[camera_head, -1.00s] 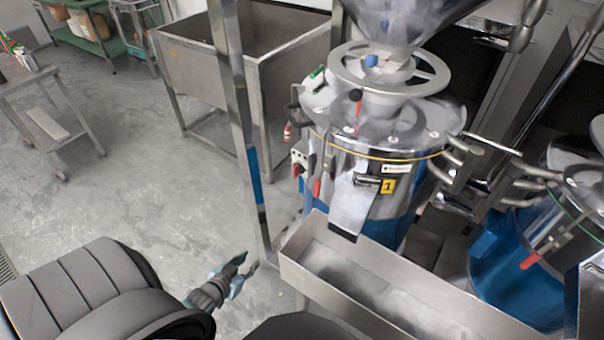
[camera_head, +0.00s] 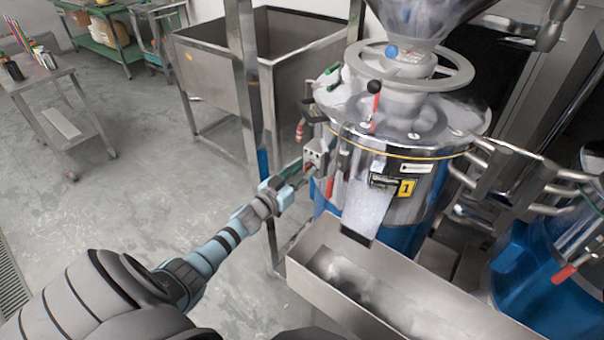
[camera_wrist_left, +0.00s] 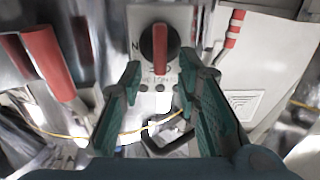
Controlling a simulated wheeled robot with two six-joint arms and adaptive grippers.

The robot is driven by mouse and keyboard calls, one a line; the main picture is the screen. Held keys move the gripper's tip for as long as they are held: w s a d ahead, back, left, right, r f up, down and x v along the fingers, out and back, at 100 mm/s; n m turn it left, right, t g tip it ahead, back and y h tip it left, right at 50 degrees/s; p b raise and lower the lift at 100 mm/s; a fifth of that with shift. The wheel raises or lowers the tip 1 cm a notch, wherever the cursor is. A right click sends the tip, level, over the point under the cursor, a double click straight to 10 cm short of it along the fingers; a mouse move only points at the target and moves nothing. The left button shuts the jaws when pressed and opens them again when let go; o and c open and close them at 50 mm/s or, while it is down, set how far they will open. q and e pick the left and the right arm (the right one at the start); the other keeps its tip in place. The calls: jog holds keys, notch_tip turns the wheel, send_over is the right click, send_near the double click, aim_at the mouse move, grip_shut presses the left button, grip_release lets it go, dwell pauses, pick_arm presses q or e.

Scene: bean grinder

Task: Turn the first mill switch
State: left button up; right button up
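The first mill (camera_head: 405,160), a steel and blue machine with a yellow "1" label, stands right of centre in the head view. Its switch (camera_wrist_left: 160,48) is a black round knob with an upright red bar on a pale plate, at the top middle of the left wrist view. In the head view the switch box (camera_head: 316,152) is on the mill's left side. My left gripper (camera_head: 297,172) reaches up to just beside that box. In the wrist view its green fingers (camera_wrist_left: 159,78) are open, one either side below the knob, with nothing between them. My right gripper is not visible.
A red handle (camera_wrist_left: 47,60) is left of the switch in the wrist view. A steel trough (camera_head: 345,282) lies below the mill's chute. A steel post (camera_head: 243,80) and a steel bin (camera_head: 215,85) stand to the left. A second mill (camera_head: 550,270) stands right.

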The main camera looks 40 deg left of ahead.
pick_arm(q)
grip_shut()
